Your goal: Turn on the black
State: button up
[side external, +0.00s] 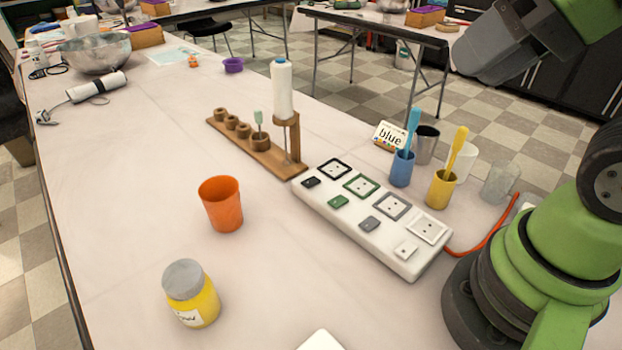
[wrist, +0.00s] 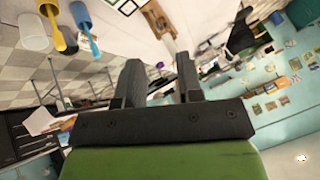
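A white power strip (side external: 385,250) lies on the table in the side external view. Its row of sockets has coloured frames: black, green, grey and white, each with a matching switch in front. The black-framed socket (side external: 334,169) is at the far left end, and the black switch (side external: 311,183) sits just in front of it. My gripper (wrist: 160,80) shows in the wrist view with its two dark fingers apart and nothing between them.
A wooden stand (side external: 262,150) with a white bottle (side external: 282,90) is beside the strip's left end. An orange cup (side external: 221,206) and yellow jar (side external: 191,297) stand in front.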

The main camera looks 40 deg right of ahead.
jog(key=shift+w, duration=0.15)
jog(key=c, duration=0.4)
jog(key=shift+w+r, duration=0.2)
jog(key=shift+w, duration=0.1)
grip_shut()
jog(key=w+n+g, duration=0.1)
jog(key=w+g, duration=0.1)
jog(key=w, duration=0.5)
jog(key=w+f+n+g, duration=0.3)
jog(key=w+f+g, duration=0.2)
jog(key=w+f, duration=0.8)
jog(key=shift+w+f+h, duration=0.25)
jog(key=shift+w+h, duration=0.05)
jog(key=shift+w, duration=0.85)
jog(key=shift+d, duration=0.1)
